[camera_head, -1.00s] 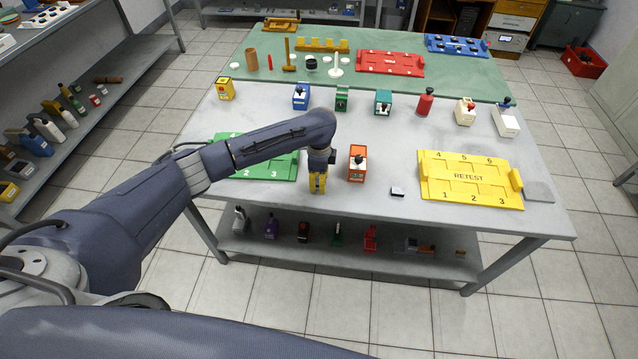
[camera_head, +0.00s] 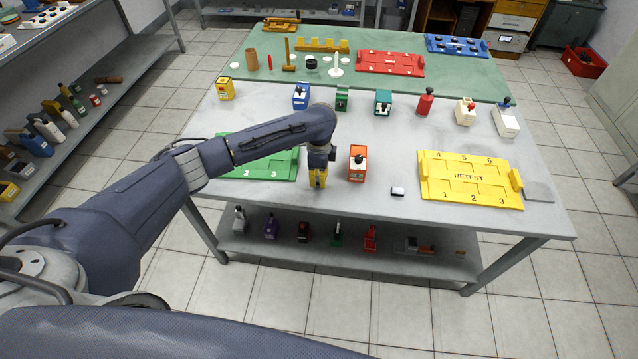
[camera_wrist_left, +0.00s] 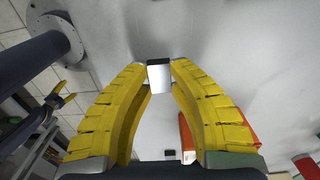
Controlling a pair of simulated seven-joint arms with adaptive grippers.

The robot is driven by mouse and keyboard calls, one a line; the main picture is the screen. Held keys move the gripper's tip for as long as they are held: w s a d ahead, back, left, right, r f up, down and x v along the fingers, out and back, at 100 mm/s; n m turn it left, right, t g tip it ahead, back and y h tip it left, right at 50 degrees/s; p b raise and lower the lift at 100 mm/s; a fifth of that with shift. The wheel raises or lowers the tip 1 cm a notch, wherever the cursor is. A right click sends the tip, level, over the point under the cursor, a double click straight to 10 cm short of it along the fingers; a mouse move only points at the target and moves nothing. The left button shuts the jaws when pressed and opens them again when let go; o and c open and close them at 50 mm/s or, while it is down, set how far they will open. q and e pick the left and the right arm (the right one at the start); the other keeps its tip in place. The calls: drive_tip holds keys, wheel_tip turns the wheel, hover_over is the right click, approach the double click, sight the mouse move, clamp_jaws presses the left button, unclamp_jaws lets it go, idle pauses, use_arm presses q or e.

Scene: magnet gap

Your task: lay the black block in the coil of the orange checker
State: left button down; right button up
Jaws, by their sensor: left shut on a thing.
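My left gripper (camera_head: 318,184) is shut over the table near its front edge, just left of the orange checker (camera_head: 357,163). In the left wrist view its fingertips hold a small shiny block (camera_wrist_left: 159,76) with a pale grey face and a dark upper edge; the fingers hide it in the head view. The orange checker stands upright with a dark part on it, and shows partly behind a finger in the wrist view (camera_wrist_left: 243,122); its coil is not clear. My right gripper (camera_wrist_left: 64,92) shows small at the left of the wrist view, its yellow fingers apart and empty.
Another small black-and-white block (camera_head: 397,192) lies right of the orange checker. The yellow RETEST tray (camera_head: 468,178) is farther right, a green tray (camera_head: 266,168) behind my left arm. Several other checkers, including a teal one (camera_head: 383,102), stand behind. Grey table between is clear.

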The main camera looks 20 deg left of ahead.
use_arm(q)
drive_tip(key=shift+r, duration=1.85)
